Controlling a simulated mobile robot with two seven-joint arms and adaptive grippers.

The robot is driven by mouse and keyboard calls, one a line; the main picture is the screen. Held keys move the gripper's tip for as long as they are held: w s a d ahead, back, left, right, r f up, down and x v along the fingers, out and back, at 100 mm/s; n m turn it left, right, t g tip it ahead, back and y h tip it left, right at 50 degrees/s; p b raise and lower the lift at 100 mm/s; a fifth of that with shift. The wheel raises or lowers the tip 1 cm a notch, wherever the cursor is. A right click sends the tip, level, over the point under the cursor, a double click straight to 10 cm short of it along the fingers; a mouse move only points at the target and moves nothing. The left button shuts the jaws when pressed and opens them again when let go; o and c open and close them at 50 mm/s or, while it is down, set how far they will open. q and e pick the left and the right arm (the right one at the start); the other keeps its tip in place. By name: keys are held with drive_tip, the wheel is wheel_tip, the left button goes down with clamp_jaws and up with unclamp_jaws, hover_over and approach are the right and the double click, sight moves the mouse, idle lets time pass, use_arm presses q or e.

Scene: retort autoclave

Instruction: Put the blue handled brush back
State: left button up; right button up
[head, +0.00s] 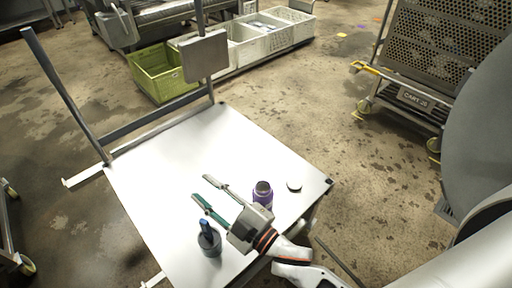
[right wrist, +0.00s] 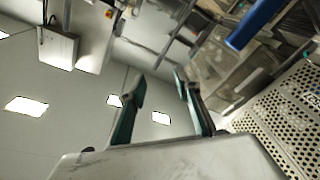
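The brush's blue handle (head: 205,227) stands up out of a dark grey cup (head: 210,243) near the front of the white table (head: 165,170). The brush head is hidden. My right gripper (head: 202,188) is over the table, just beyond the cup in the head view, pointing left. Its two fingers are spread with nothing between them. The right wrist view also shows the gap between the fingertips (right wrist: 158,80) empty. A blue rod (right wrist: 255,23) shows at the upper right there; I cannot tell if it is the handle. My left gripper is out of view.
A purple bottle (head: 263,195) stands open close to my right gripper, with a dark-rimmed white disc (head: 294,186) to its right. A metal post frame with a box (head: 205,56) rises behind the table. Green (head: 160,75) and white crates (head: 250,42) stand behind. The table's far left is clear.

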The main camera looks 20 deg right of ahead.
drive_tip(key=s+d+f+m+g+h, duration=0.3)
drive_tip(key=s+d+f+m, duration=0.1)
drive_tip(key=s+d+f, duration=0.3)
drive_tip(key=s+d+f+m+g+h, duration=0.2)
drive_tip(key=s+d+f+m+h, duration=0.2)
drive_tip(key=s+d+f, duration=0.4)
drive_tip(key=d+f+m, duration=0.1)
drive_tip(key=d+f, duration=0.2)
drive_tip(key=f, duration=0.4)
drive_tip(key=shift+d+m+g+h, duration=0.2)
drive_tip(key=shift+m+g+h, duration=0.1)
drive_tip(key=shift+g, duration=0.1)
